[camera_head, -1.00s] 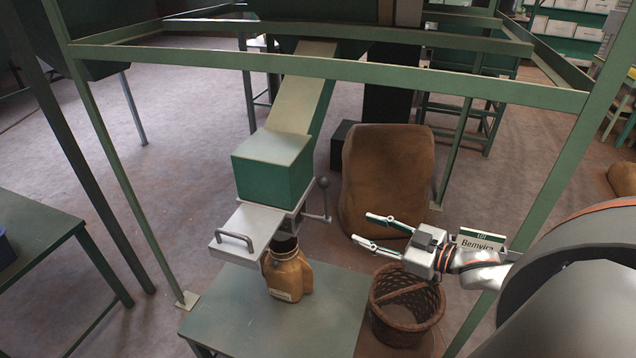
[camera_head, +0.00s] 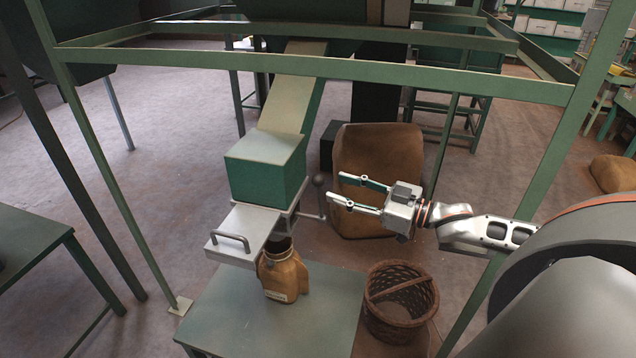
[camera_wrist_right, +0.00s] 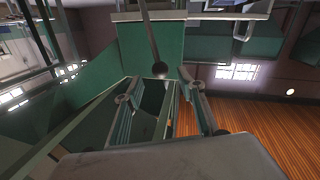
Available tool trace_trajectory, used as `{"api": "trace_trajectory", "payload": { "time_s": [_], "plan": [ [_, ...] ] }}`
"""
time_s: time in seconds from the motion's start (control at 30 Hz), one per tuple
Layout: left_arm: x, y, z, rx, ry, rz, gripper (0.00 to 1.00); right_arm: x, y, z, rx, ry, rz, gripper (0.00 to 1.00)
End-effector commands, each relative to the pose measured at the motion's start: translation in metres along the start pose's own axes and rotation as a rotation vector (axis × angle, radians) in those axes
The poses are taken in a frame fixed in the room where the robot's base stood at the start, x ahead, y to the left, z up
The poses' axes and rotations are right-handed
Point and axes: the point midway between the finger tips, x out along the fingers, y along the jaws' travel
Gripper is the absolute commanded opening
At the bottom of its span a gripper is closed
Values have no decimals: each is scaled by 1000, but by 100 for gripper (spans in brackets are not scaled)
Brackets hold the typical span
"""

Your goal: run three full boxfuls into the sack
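The green measuring box (camera_head: 268,168) sits under the sloping chute (camera_head: 292,92). A pale slide plate with a bar handle (camera_head: 231,240) sticks out below the box towards me. A lever with a dark ball knob (camera_head: 319,181) stands at the box's right side; a knob on a rod also shows in the right wrist view (camera_wrist_right: 160,69). The small tan sack (camera_head: 283,275) stands upright on the table, its mouth under the outlet. My right gripper (camera_head: 336,188) is open and empty, its fingers pointing left just right of the knob. My left gripper is not in view.
The sack stands on a green table (camera_head: 225,318) with bare room around it. A wicker basket (camera_head: 401,305) is at the table's right. A large brown sack (camera_head: 378,160) stands behind my right gripper. Green frame bars (camera_head: 320,68) cross above.

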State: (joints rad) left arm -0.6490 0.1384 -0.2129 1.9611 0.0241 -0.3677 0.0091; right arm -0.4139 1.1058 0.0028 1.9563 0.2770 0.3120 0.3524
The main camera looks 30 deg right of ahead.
Motion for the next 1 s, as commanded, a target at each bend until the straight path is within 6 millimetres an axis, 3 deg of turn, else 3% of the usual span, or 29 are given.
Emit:
{"api": "trace_trajectory", "payload": {
  "time_s": [0.6,1.0],
  "plan": [
    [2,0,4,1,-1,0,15,60,0,-1,0,2,1,39],
    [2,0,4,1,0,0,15,70,0,0,-1,-1,0,39]
  ]
}}
